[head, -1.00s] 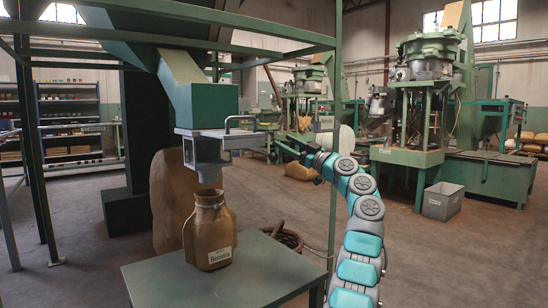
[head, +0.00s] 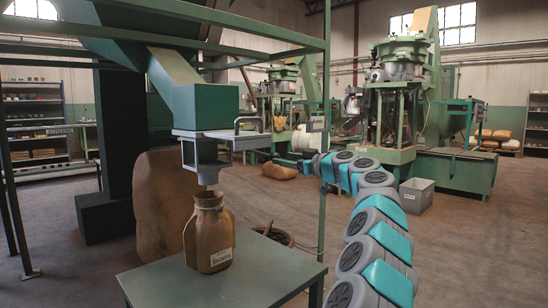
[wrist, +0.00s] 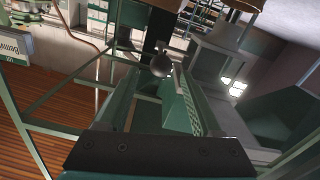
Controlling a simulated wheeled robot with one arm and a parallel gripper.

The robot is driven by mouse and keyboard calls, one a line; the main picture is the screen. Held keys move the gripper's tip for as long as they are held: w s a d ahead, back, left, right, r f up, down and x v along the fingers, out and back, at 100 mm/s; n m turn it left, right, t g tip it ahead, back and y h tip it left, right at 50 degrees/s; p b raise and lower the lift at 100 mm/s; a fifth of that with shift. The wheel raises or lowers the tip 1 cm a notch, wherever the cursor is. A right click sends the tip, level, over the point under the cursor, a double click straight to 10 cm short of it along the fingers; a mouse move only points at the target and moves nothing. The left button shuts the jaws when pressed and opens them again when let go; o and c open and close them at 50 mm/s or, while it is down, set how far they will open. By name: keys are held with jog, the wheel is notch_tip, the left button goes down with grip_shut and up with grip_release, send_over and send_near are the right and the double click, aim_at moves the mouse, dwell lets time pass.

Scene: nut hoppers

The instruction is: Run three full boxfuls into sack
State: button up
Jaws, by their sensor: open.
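The sack (head: 210,243), brown with an open neck and a white label, stands upright on the green table (head: 258,277). Above it hangs the green hopper chute (head: 203,108), with a grey metal measuring box (head: 202,152) under it and a narrow spout over the sack's mouth. A slide with a dark handle (head: 248,121) sticks out to the right of the box. In the wrist view, a round grey knob (wrist: 161,63) shows ahead of the jaws. The box's filling cannot be seen.
Green frame posts (head: 325,150) stand around the table, close to my arm. A large brown sack (head: 160,200) stands behind the table, and a coil (head: 274,234) lies on the floor. A grey bin (head: 416,195) and green machines stand to the right. Open floor lies between.

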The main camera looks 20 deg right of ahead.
aim_at(273, 156)
jog(key=shift+p+x, duration=0.85)
jog(key=shift+x, duration=2.45)
jog(key=shift+w+a+f, duration=0.1)
jog(key=shift+w+a, duration=0.2)
jog(key=shift+w, duration=0.25)
jog(key=shift+c, duration=0.3)
grip_shut()
